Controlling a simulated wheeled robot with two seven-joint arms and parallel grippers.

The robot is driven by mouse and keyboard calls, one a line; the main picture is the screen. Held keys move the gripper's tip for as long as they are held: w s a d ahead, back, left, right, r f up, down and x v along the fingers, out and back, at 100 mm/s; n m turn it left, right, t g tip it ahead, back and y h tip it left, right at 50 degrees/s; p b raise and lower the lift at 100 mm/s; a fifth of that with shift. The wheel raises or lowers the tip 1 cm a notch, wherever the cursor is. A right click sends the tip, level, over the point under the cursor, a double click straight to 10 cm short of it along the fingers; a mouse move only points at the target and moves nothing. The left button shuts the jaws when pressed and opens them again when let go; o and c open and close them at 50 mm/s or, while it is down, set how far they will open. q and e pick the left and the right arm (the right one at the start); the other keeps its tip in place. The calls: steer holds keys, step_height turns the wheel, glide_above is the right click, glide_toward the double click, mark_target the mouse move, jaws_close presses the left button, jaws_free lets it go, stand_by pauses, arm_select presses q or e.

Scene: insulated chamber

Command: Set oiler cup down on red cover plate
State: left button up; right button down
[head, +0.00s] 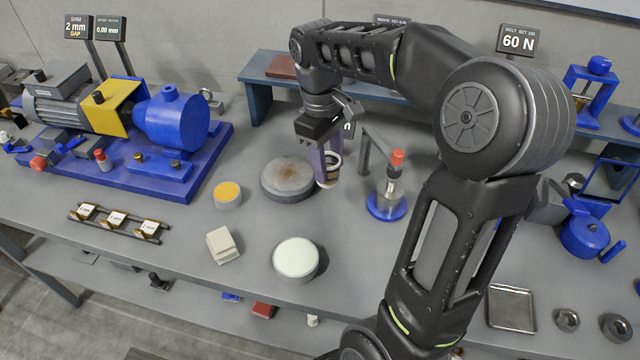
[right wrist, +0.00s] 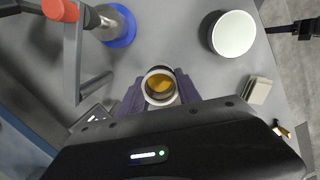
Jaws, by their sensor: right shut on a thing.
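The oiler cup (head: 329,172) is a small pale ring-like cup between the fingers of my right gripper (head: 324,160). In the right wrist view the cup (right wrist: 160,84) shows from above, with amber inside and a light rim. My right gripper (right wrist: 160,94) is shut on it, one purple-grey finger on each side. In the head view it hangs beside the rusty-topped round disc; its exact height is unclear. The red cover plate (head: 282,67) looks like the flat red-brown slab on the raised back shelf, up and left of my gripper. My left gripper is out of view.
The rusty-topped disc (head: 288,180) lies left of the cup. A blue-based stand with a red top (head: 387,205) and a grey bracket (head: 372,148) stand close on the right. A white-topped round block (head: 296,258) is in front. The blue pump (head: 172,121) stands left.

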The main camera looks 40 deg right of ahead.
steer(key=shift+f, duration=2.2)
step_height(320, 180, down, 4)
steer(key=shift+r, duration=0.25)
steer(key=shift+f, duration=0.1)
steer(key=shift+f, duration=0.1)
steer(key=shift+f, duration=0.1)
steer(key=c, duration=0.8)
jaws_free()
steer(key=shift+c, duration=0.2)
